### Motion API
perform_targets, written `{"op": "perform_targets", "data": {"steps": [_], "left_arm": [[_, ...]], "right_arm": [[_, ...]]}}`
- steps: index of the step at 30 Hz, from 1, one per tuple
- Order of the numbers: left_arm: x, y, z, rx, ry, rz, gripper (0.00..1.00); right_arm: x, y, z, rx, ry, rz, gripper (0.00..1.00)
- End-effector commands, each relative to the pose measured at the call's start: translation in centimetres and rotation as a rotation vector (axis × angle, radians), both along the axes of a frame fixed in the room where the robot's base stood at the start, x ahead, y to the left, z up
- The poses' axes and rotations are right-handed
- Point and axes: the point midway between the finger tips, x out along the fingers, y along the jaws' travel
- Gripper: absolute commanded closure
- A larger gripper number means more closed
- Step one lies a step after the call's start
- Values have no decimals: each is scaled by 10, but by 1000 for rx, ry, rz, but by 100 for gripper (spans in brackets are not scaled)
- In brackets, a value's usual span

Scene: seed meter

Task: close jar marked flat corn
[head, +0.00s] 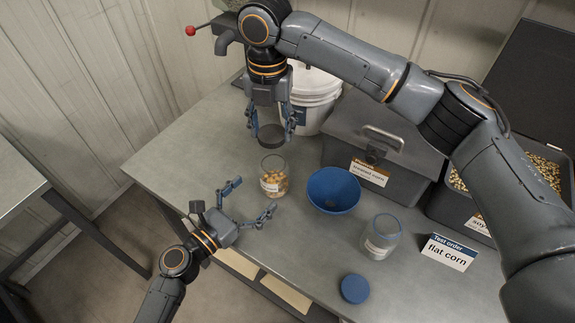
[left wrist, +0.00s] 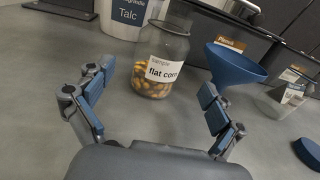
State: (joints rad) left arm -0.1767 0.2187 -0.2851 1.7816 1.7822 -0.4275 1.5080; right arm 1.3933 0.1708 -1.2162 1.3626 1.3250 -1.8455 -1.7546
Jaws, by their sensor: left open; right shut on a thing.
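The jar labelled flat corn (head: 274,178) is clear glass with yellow-orange kernels in the lower part. It stands upright on the bench, and its label shows in the left wrist view (left wrist: 163,70). My right gripper (head: 271,128) points down and is shut on a dark round lid (head: 271,139), held just above the jar's mouth; any contact is unclear. My left gripper (head: 254,197) is open and empty at the near left of the jar. In the left wrist view the jar stands ahead, between the open fingers, apart from them.
A blue funnel (head: 333,191) stands right of the jar. Another clear jar (head: 380,237) and a blue lid (head: 355,289) are farther right, near the test order card reading flat corn (head: 448,252). A white bucket (head: 314,100) and grey bins (head: 402,176) stand behind. The bench's left end (head: 190,140) is bare.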

Motion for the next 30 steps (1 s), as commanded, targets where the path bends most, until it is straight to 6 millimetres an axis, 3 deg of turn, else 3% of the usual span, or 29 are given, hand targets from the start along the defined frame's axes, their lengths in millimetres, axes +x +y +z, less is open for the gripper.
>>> {"op": "perform_targets", "data": {"steps": [17, 30], "left_arm": [[4, -3, -1, 2, 1, 0, 6], [48, -44, -1, 1, 0, 1, 6]], "right_arm": [[0, 0, 0, 1, 0, 0, 58], [0, 0, 0, 1, 0, 0, 58]]}}
